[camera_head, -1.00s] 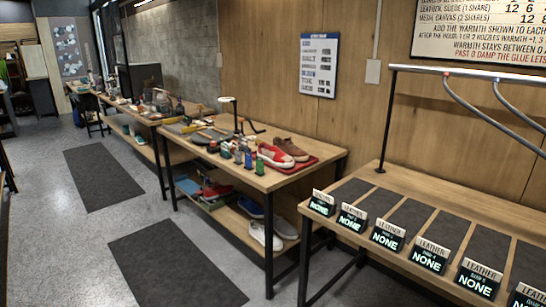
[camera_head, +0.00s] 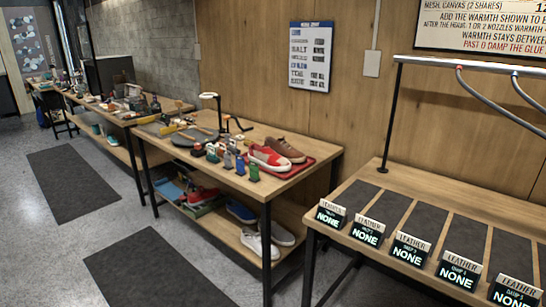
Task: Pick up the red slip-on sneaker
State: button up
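A red sneaker (camera_head: 268,158) with a white sole sits on a red tray (camera_head: 302,170) at the right end of the middle wooden workbench (camera_head: 322,155). A brown sneaker (camera_head: 285,149) stands right beside it, on its far side. Another red shoe (camera_head: 203,196) lies on the lower shelf of the same bench, partly hidden among other items. I cannot tell from here whether either red one is a slip-on. My gripper does not show in this view.
Small bottles (camera_head: 226,158) stand left of the tray. Blue (camera_head: 240,211) and white (camera_head: 259,244) shoes are on the lower shelf. The right bench (camera_head: 335,188) has dark mats, signs and a metal rail (camera_head: 391,110). A floor mat (camera_head: 150,272) lies before the middle bench.

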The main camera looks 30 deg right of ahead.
aim_at(266, 157)
jog(key=z, duration=0.05)
jog(key=i, duration=1.05)
jog(key=u, duration=0.35)
